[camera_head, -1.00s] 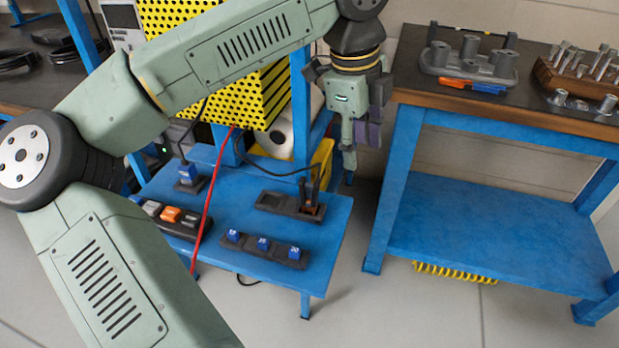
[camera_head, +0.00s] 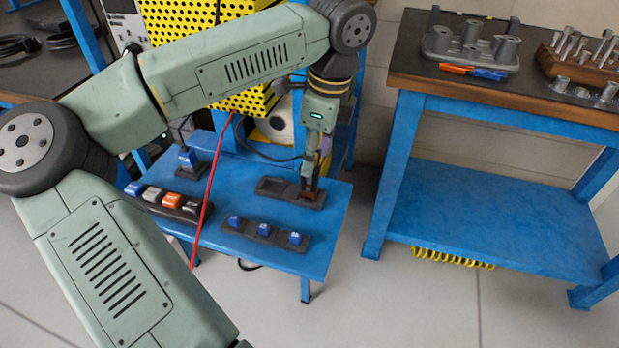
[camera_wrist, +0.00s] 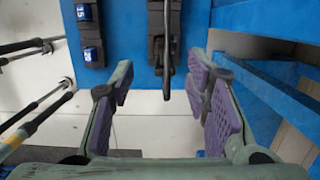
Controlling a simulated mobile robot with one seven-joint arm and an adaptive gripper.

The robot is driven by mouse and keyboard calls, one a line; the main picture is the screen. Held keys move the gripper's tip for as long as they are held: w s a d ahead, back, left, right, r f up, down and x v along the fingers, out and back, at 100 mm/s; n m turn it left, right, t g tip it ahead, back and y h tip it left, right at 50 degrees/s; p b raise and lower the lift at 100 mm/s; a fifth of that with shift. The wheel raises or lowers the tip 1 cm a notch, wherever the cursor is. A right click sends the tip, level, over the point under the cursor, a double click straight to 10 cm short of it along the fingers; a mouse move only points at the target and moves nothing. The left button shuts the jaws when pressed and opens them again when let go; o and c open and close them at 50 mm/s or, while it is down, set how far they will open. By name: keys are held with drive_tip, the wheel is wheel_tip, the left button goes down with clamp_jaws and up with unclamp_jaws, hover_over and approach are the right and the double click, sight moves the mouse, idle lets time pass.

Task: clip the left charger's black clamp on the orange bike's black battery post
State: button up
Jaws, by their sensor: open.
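The black clamp (camera_head: 308,187) stands in the right end of a dark holder (camera_head: 272,187) on the low blue table (camera_head: 330,215). A black cable (camera_head: 262,156) runs left from it. My gripper (camera_head: 313,166) points down just above the clamp and partly hides it. In the wrist view my gripper (camera_wrist: 160,76) is open, its purple pads spread wide. The dark clamp (camera_wrist: 166,82) shows between and beyond the fingers; contact cannot be told. The orange bike and its battery post are not in view.
A strip with blue numbered blocks (camera_head: 264,232) lies nearer on the table; it shows left of the clamp in the wrist view (camera_wrist: 89,55). A red cable (camera_head: 211,187) crosses the table. A workbench (camera_head: 480,90) stands at the right, with clear floor between.

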sight(310, 183)
drive_tip(key=shift+f, duration=0.1)
drive_tip(key=shift+w+a+f+p, duration=0.15)
drive_tip(key=shift+f+p, duration=0.15)
drive_tip(key=shift+f, duration=0.55)
drive_tip(key=shift+w+a+f+p, duration=0.15)
drive_tip(key=shift+f+p, duration=0.2)
drive_tip(key=shift+f, duration=0.5)
drive_tip(key=shift+w+a+f+p, duration=0.15)
drive_tip(key=shift+f+p, duration=0.15)
drive_tip(key=shift+f, duration=0.55)
drive_tip(key=shift+d, duration=0.1)
drive_tip(key=shift+c, duration=0.4)
clamp_jaws()
